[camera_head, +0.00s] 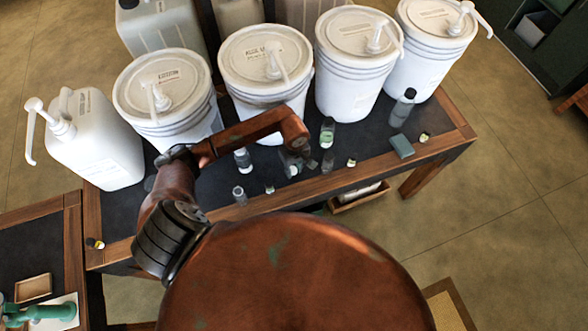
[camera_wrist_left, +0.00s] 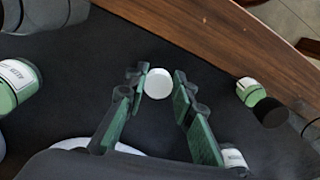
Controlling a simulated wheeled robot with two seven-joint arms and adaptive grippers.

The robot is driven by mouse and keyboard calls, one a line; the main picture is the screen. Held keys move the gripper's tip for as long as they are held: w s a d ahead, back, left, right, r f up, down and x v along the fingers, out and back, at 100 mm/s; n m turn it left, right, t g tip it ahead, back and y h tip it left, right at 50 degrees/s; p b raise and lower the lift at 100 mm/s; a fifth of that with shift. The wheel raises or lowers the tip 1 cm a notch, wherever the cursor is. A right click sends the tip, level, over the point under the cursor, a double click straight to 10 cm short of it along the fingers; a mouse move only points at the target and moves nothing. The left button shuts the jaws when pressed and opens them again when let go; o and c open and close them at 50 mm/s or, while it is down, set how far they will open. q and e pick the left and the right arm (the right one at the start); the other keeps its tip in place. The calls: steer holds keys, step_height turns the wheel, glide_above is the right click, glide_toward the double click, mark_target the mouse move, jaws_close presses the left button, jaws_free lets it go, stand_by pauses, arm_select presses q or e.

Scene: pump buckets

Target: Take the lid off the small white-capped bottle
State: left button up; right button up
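The round white cap (camera_wrist_left: 158,84) of the small bottle shows from above in the left wrist view, and it hides the bottle's body. My left gripper (camera_wrist_left: 160,82) is open, with one green-padded finger on each side of the cap. Narrow gaps seem to remain between cap and fingertips; firm contact cannot be made out. In the head view my left gripper (camera_head: 297,162) points down over the dark table top, among small bottles, and partly hides what is beneath it. My right gripper is not in view.
Large white pump buckets (camera_head: 265,62) line the back of the table.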

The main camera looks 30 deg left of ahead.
mark_target(294, 172)
arm_select(q)
steer(key=o, duration=0.5)
steer(key=shift+c, duration=0.2)
step_height(294, 172, up, 8)
steer(key=shift+f, duration=0.1)
steer(key=shift+d, duration=0.1)
